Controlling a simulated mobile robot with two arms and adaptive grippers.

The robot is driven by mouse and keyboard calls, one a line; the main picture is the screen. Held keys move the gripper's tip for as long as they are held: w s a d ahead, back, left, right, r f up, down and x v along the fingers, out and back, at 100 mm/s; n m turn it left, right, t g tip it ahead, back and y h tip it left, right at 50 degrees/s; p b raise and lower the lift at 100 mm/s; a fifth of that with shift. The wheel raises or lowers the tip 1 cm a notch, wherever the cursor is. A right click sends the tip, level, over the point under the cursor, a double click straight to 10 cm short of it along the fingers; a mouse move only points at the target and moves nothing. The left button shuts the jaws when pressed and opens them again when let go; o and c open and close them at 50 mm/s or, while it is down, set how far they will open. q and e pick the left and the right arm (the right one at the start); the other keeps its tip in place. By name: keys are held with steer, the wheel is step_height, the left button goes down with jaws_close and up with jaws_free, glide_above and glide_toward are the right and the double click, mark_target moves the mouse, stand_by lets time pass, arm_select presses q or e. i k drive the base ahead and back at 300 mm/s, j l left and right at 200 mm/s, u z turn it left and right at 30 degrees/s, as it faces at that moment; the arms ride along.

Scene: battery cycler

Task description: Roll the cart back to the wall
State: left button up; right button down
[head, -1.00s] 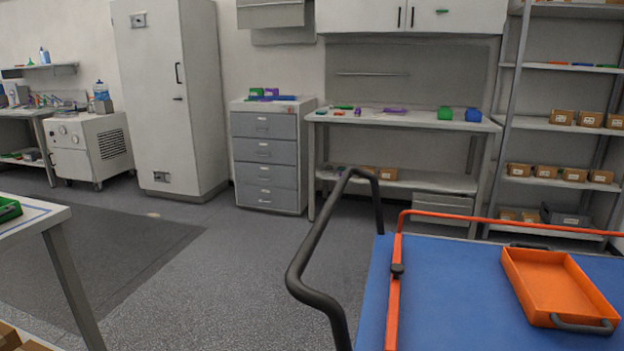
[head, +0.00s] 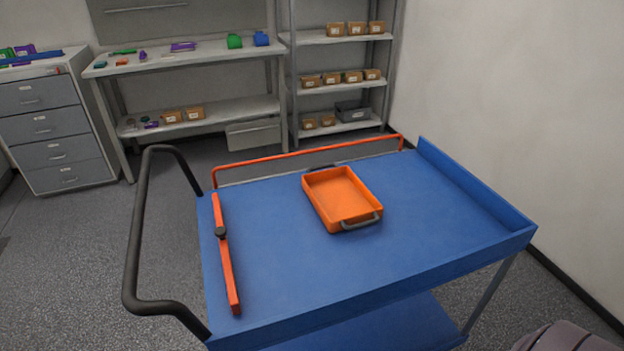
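The cart (head: 400,251) has a blue top with a raised lip on its right side and a lower blue shelf. Its black push handle (head: 136,240) rises at the left end. An orange tray (head: 341,200) with dark handles sits on the cart top. An orange bar (head: 226,262) with a dark knob lies along the left part of the top, and an orange rail (head: 305,152) runs along the far edge. Neither of my grippers is in view.
A white wall (head: 530,110) stands to the right, with a floor gap between it and the cart. A workbench (head: 190,60), metal shelving (head: 335,88) and a grey drawer cabinet (head: 55,125) stand behind. Open floor (head: 60,270) lies at the left.

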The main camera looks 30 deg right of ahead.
mark_target(302, 286)
steer(key=z, duration=1.2)
